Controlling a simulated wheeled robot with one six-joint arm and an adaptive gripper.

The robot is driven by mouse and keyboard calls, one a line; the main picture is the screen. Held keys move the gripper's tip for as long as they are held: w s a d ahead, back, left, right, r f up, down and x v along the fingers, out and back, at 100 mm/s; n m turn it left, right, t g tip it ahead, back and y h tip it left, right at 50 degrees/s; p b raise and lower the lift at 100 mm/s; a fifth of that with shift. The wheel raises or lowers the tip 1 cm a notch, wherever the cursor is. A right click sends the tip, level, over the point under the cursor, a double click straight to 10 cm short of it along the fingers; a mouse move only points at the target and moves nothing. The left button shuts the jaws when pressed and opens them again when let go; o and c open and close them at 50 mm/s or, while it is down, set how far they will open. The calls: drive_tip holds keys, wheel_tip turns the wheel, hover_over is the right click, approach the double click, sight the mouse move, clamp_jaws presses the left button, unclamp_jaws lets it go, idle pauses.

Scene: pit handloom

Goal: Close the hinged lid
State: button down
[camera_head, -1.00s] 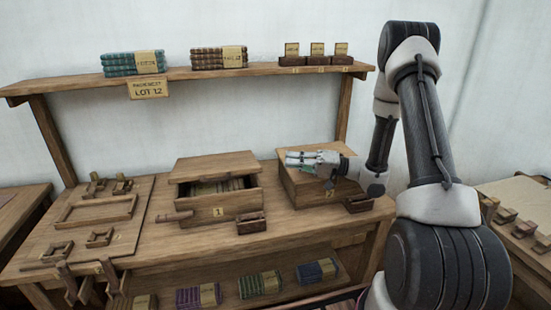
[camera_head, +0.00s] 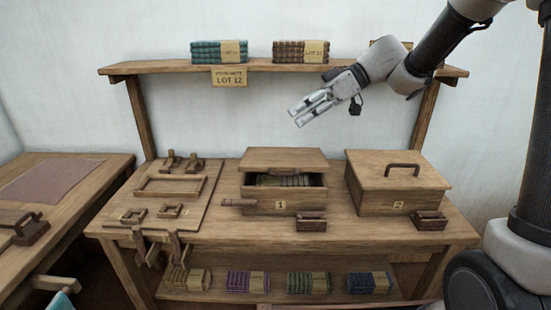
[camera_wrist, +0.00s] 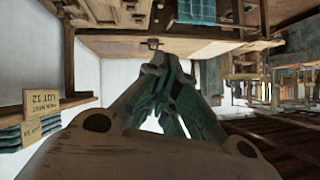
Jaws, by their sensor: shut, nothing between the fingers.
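The box marked 2 (camera_head: 397,201) stands on the right of the workbench. Its flat wooden lid (camera_head: 375,177) has a dark arched handle (camera_head: 403,169) on top. The lid lies down on the box, with no gap visible along the front edge; its back edge and hinges are hidden. My gripper (camera_head: 298,113) is shut and empty, in the air above and left of this box, in front of the wall and below the shelf. Its fingers also fill the middle of the wrist view (camera_wrist: 172,100).
The box marked 1 (camera_head: 285,204) stands left of box 2, with a dark opening under its top (camera_head: 283,157) showing rolls inside. The shelf (camera_head: 170,66) carries folded cloth stacks. Small wooden blocks (camera_head: 311,221) sit before both boxes. A board with wooden frames (camera_head: 165,195) lies left.

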drive_tip(key=a+f, duration=0.1)
drive_tip(key=f, duration=0.2)
drive_tip(key=w+a+f+t+h, duration=0.1)
drive_tip(key=a+f, duration=0.1)
drive_tip(key=f, duration=0.1)
drive_tip(key=w+a+f+n+h, duration=0.1)
drive_tip(key=a+f, duration=0.1)
drive_tip(key=f, duration=0.1)
drive_tip(key=shift+w+f+t, duration=0.2)
drive_tip(key=shift+f+t, duration=0.05)
drive_tip(key=shift+t, duration=0.05)
wheel_tip(320, 180, down, 4)
drive_tip(key=shift+a+r, duration=0.15)
drive_tip(key=shift+r, duration=0.1)
drive_tip(key=shift+f, duration=0.45)
